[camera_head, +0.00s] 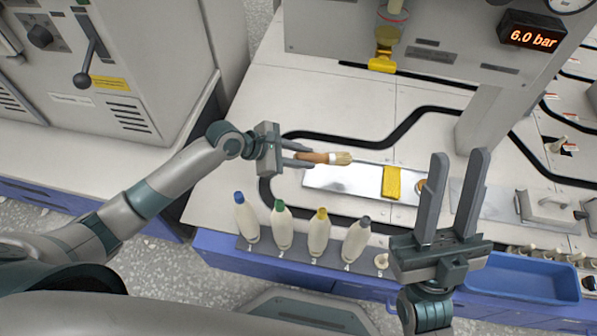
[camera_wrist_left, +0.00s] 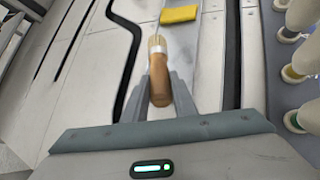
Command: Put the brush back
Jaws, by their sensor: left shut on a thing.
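The brush (camera_head: 318,157) has a brown wooden handle and pale bristles. My left gripper (camera_head: 301,154) is shut on its handle, and the bristles point right in the head view. In the left wrist view the brush (camera_wrist_left: 159,75) points away from my left gripper (camera_wrist_left: 160,95). The brush is over the left part of a shiny metal tray (camera_head: 335,178); I cannot tell how high. A yellow cloth or sponge (camera_head: 391,182) lies on the tray. My right gripper (camera_head: 459,195) is open and empty, with its fingers apart, at the lower right.
A blue bin (camera_head: 520,280) is at the right. A grey column (camera_head: 490,120) stands behind. The pale worktop left of the tray is clear.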

